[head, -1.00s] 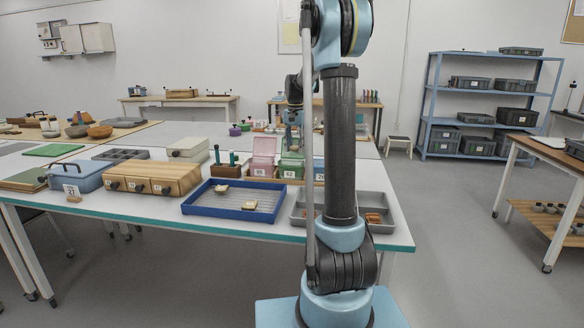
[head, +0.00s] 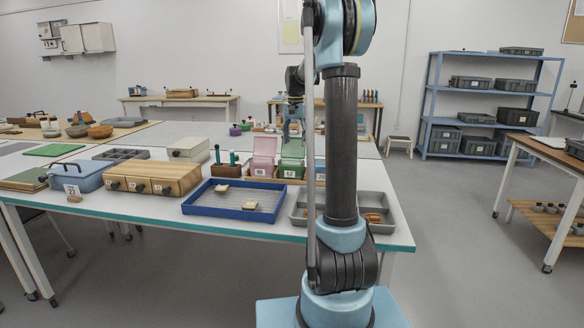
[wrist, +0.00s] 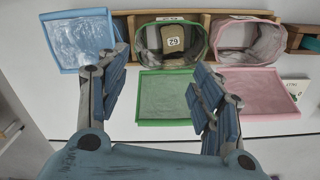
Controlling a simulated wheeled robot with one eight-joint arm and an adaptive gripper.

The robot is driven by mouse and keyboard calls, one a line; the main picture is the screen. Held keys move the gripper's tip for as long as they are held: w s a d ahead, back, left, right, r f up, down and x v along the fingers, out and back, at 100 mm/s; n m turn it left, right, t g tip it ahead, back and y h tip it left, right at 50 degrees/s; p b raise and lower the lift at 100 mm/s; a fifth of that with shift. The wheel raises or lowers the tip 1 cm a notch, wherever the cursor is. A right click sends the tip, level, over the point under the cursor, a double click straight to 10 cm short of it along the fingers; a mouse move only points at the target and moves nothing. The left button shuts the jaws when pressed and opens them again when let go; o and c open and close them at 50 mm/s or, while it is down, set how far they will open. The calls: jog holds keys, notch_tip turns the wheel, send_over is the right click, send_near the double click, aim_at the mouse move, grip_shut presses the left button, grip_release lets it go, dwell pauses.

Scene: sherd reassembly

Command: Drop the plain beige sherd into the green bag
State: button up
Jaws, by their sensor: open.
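The green bag (head: 291,171) stands open in a wooden rack, its flap raised. In the wrist view the green bag (wrist: 141,44) shows from above. Inside it lies a beige-brown piece (wrist: 172,31) with a white numbered label against it; a second dull piece beside it is partly shaded. I cannot tell for sure which is the plain beige sherd. My gripper (wrist: 160,65) is open and empty above the bag and its flap, apart from the pieces. In the head view my gripper (head: 292,128) is small and partly behind my arm.
A pink bag (wrist: 245,40) and a blue bag (wrist: 82,42) flank the green one. A blue tray (head: 190,207) with two pale sherds and a grey tray (head: 396,222) stand in front. A wooden drawer box (head: 153,179) is to the left.

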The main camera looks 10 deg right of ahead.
notch_tip(320, 180, up, 9)
dwell(0.3)
